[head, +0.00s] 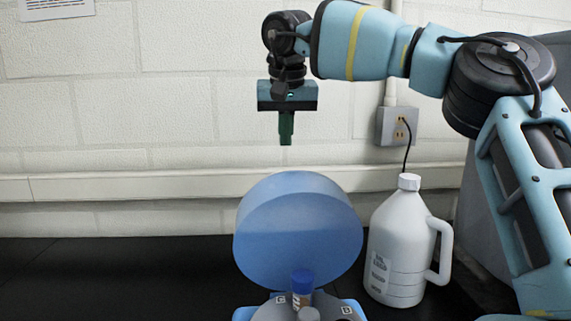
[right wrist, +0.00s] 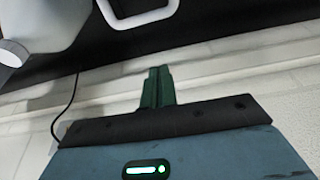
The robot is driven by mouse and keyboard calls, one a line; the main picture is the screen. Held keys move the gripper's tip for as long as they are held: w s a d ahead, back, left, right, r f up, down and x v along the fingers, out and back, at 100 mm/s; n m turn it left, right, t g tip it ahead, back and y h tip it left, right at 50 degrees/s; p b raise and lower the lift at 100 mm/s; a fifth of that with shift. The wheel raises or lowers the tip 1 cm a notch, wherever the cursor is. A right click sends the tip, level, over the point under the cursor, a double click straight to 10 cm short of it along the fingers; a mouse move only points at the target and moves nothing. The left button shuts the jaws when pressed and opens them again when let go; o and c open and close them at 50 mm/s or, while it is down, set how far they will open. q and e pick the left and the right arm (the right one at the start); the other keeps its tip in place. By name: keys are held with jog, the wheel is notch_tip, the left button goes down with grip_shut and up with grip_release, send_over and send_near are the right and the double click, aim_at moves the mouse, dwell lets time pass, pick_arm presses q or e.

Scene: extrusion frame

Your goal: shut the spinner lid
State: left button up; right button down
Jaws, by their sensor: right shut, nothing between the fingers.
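The spinner (head: 345,312) stands on the dark bench at the bottom of the head view, cut off by the picture's edge. Its round translucent blue lid (head: 298,230) is open and stands upright behind the body. A tube with a blue cap (head: 302,283) shows in front of the lid. My right gripper (head: 286,140) is shut and empty, pointing down, above the lid's top edge and apart from it. Its closed green fingers also show in the right wrist view (right wrist: 158,72). The spinner does not show in the right wrist view. My left gripper is not in view.
A white jug with a handle (head: 395,250) stands right of the lid; part of it shows in the right wrist view (right wrist: 40,22). A wall outlet (head: 397,127) with a black cord is behind it. The bench left of the spinner (head: 110,275) is clear.

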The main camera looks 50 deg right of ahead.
jog(key=shift+s+a+f+p, duration=0.2)
jog(key=shift+s+f, duration=0.1)
jog(key=shift+f, duration=0.65)
jog(key=shift+s+a+f+p, duration=0.1)
jog(key=shift+s+a+f, duration=0.15)
jog(key=shift+f, duration=0.65)
jog(key=shift+s+a+f+p, duration=0.1)
jog(key=shift+s+a+f, duration=0.15)
jog(key=shift+f, duration=0.7)
jog(key=shift+s+r, duration=0.1)
jog(key=shift+s, duration=0.05)
